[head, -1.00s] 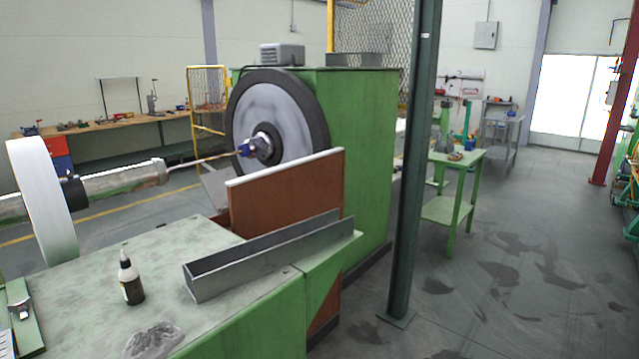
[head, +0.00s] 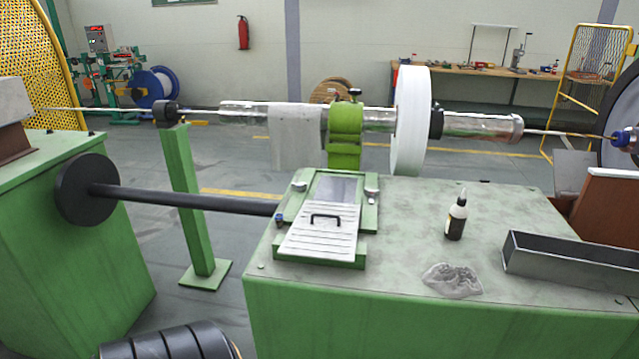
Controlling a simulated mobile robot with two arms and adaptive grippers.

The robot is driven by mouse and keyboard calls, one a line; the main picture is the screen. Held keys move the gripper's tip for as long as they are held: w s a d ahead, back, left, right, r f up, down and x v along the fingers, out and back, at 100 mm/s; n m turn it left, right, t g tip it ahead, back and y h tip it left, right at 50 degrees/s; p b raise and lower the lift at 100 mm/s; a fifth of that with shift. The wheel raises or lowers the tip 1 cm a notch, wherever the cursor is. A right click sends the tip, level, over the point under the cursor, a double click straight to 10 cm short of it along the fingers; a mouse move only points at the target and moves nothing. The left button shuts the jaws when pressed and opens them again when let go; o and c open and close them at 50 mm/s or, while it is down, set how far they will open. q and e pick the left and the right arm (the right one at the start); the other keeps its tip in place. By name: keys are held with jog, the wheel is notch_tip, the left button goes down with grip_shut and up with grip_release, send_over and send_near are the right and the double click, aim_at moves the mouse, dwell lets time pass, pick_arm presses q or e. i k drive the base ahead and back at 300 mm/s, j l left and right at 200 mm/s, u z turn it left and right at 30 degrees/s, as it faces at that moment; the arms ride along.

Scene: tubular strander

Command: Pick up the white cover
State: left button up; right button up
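The white cover (head: 308,243) is a ribbed, light plate with a dark bow handle (head: 325,218) on top. It lies tilted on a green frame (head: 368,222) on the green machine bench, near the middle of the head view. Behind it, the frame has a grey panel or opening (head: 335,188). Neither of my grippers shows in this view.
A black-labelled bottle (head: 456,218), a crumpled clear bag or rag (head: 452,279) and a grey metal trough (head: 570,262) stand on the bench to the right. A dark horizontal shaft (head: 180,199) runs left of the bench. A white wheel (head: 411,120) stands behind.

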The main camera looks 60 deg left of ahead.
aim_at(321, 230)
jog(key=u, duration=1.7)
jog(key=i+j+z, duration=0.1)
jog(key=j, duration=0.35)
jog(key=i+j+z, duration=0.1)
jog(key=j, duration=0.35)
jog(key=i+j+z, duration=0.1)
jog(key=j, duration=0.4)
jog(key=i+j+z, duration=0.1)
jog(key=j, duration=0.35)
jog(key=i, duration=0.1)
